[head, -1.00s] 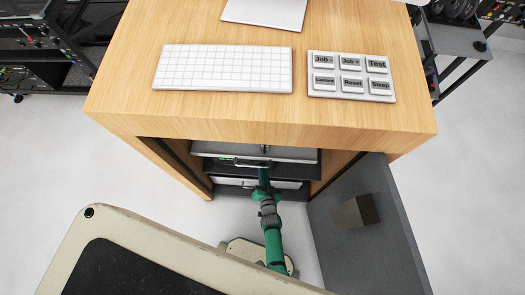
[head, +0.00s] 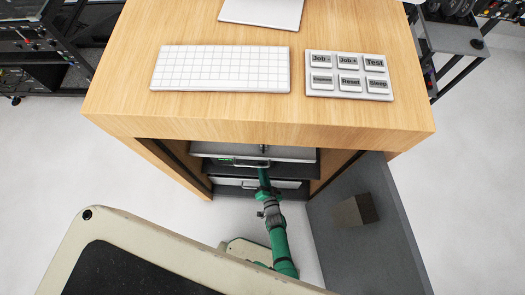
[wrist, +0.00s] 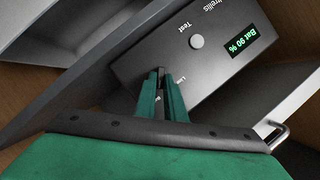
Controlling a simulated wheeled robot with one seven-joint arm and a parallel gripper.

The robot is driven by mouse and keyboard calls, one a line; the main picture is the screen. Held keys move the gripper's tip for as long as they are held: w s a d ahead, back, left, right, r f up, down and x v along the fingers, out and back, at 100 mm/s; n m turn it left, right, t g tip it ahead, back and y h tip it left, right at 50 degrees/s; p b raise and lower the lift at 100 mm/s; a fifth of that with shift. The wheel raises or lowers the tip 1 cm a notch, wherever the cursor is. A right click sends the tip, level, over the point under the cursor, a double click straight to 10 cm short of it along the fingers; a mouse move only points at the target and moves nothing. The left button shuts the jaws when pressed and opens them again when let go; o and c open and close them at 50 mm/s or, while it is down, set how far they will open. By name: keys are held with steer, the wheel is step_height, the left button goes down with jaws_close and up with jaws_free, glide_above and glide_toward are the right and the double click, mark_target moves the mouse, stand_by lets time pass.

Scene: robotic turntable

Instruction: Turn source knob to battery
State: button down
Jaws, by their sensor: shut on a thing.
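In the wrist view, a dark grey panel (wrist: 222,72) carries a small dark source knob (wrist: 160,73), mostly hidden by my green fingers. My gripper (wrist: 163,86) is shut on the knob. Parts of labels show beside the fingers, one starting with "L"; the knob's pointer direction cannot be told. The panel also has a round "Test" button (wrist: 196,41) and a green display (wrist: 250,43) reading "Bat 90 %". In the head view, my gripper (head: 263,174) reaches into the cabinet under the desk, and the knob is not visible.
A wooden desk (head: 258,128) with a keyboard (head: 221,68) and a labelled button pad (head: 349,75) stands above the cabinet. An open grey door (head: 372,238) with a dark block (head: 356,211) stands to the right of my arm. A metal handle (wrist: 277,136) is near my gripper.

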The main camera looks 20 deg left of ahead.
steer(key=c, duration=1.8)
jaws_free()
steer(key=shift+c, duration=0.2)
steer(key=shift+s+d, duration=0.1)
steer(key=v, duration=1)
steer(key=shift+s+r, duration=0.15)
steer(key=shift+s, duration=0.15)
steer(key=shift+d, duration=0.1)
